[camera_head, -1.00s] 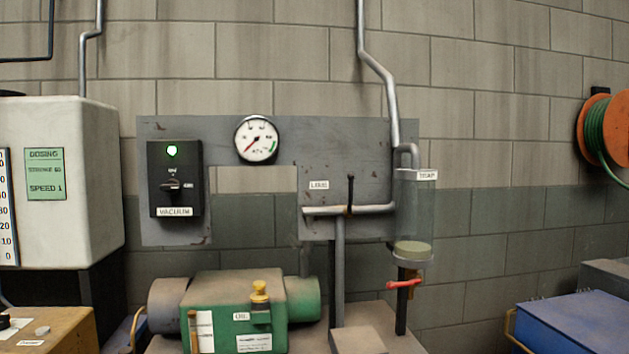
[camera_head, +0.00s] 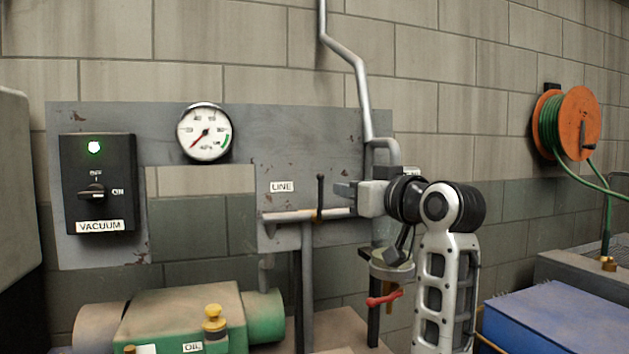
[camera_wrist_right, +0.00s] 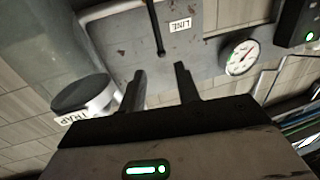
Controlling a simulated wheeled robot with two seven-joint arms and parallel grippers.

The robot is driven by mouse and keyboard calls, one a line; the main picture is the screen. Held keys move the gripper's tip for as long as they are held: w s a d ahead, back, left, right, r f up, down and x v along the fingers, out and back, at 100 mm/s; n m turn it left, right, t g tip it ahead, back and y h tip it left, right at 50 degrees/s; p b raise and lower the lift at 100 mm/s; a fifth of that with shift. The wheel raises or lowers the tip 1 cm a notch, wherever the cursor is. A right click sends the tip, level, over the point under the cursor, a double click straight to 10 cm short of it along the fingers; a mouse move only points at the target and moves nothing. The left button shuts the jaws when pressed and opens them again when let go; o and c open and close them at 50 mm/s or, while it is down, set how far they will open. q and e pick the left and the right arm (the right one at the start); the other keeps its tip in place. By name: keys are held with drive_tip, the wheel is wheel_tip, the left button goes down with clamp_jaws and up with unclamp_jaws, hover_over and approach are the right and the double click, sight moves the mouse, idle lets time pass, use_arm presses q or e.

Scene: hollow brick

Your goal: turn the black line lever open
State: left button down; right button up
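The black line lever (camera_head: 320,190) stands upright across the horizontal grey pipe (camera_head: 285,215), right of the white LINE label (camera_head: 283,187). My right gripper (camera_head: 341,191) is just right of the lever, its fingers pointing left toward it, with a small gap seen between them. In the right wrist view the fingers (camera_wrist_right: 159,72) are apart with nothing between them, and the lever (camera_wrist_right: 156,28) shows beyond their tips. The LINE label (camera_wrist_right: 180,26) is beside it. My left gripper is not in view.
The grey panel (camera_head: 285,130) carries the gauge (camera_head: 204,132) and the black vacuum switch (camera_head: 97,185). My right arm partly hides the trap, whose red handle (camera_head: 384,299) shows below. The green pump (camera_head: 180,315) sits lower left. An orange hose reel (camera_head: 578,120) hangs at right.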

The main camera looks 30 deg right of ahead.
sight(322, 182)
drive_tip(key=w+p, duration=0.1)
drive_tip(key=w, duration=0.5)
drive_tip(key=w+p, duration=0.1)
drive_tip(key=w, duration=0.5)
drive_tip(key=shift+d+r+p, duration=0.1)
drive_tip(key=shift+d+p, duration=0.1)
drive_tip(key=shift+p, duration=0.15)
drive_tip(key=shift+w, duration=0.65)
clamp_jaws()
